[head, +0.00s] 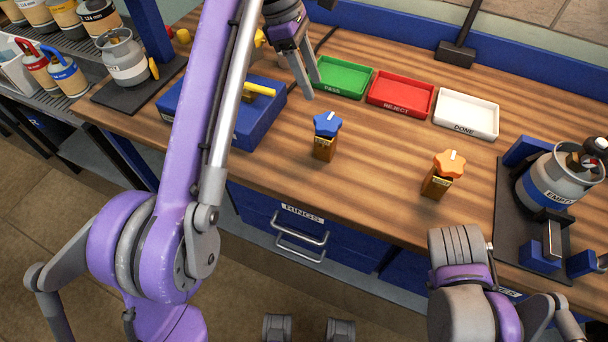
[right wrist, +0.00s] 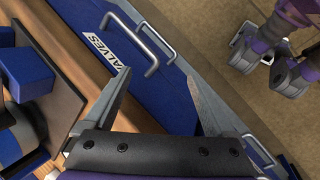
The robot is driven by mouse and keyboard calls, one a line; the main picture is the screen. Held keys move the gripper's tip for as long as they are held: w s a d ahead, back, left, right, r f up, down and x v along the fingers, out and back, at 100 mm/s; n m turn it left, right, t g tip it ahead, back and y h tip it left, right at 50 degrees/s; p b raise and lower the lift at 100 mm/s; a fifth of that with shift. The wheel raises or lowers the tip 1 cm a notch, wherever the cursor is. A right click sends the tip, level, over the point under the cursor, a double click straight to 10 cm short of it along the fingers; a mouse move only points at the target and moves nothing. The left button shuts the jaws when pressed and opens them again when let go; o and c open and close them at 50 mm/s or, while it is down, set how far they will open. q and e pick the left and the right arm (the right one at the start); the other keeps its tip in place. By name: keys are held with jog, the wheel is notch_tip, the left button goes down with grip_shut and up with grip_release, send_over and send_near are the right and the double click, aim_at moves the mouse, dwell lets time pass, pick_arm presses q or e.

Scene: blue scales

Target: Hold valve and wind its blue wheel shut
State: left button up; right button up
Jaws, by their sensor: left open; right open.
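The valve with the blue wheel (head: 327,123) stands upright on the bench, its brass-brown body (head: 324,149) below the wheel. A second valve with an orange wheel (head: 448,163) stands to its right, nearer the front edge. My left gripper (head: 313,90) is open and empty, above and behind the blue-wheeled valve, apart from it. My right gripper (right wrist: 161,78) is open and empty in the right wrist view, over the bench front by a drawer marked VALVES. No valve shows in that view.
Green (head: 343,76), red (head: 400,94) and white (head: 466,113) trays lie behind the valves. A blue box (head: 260,118) with a yellow handle is at left. A grey cylinder (head: 561,184) stands in blue holders at right. Bare wood surrounds both valves.

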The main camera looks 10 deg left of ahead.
jog(key=w+d+r+n+t+h, duration=0.1)
jog(key=w+r+n+t+h, duration=0.1)
jog(key=w+r+n+h, duration=0.35)
jog(key=w+r+n+t+h, duration=0.25)
jog(key=w+r+n, duration=0.45)
jog(key=r, duration=0.4)
jog(key=n+t+y, duration=0.4)
jog(key=n+t, duration=0.8)
jog(key=n, duration=0.2)
send_near(322, 147)
jog(key=w+d+r, duration=0.2)
jog(key=d+r, duration=0.4)
jog(key=d, duration=0.2)
jog(key=s+a+f+y, duration=0.1)
jog(key=a+f, duration=0.1)
jog(key=a+f+n+y, duration=0.1)
jog(key=a, duration=0.1)
jog(key=s+a+f+n+t+y, duration=0.1)
jog(key=a+f, duration=0.1)
jog(key=shift+s+a+f+n, duration=0.15)
jog(key=shift+s+f+n, duration=0.1)
jog(key=shift+s+f, duration=0.1)
jog(key=x, duration=1)
jog(key=shift+w, duration=0.35)
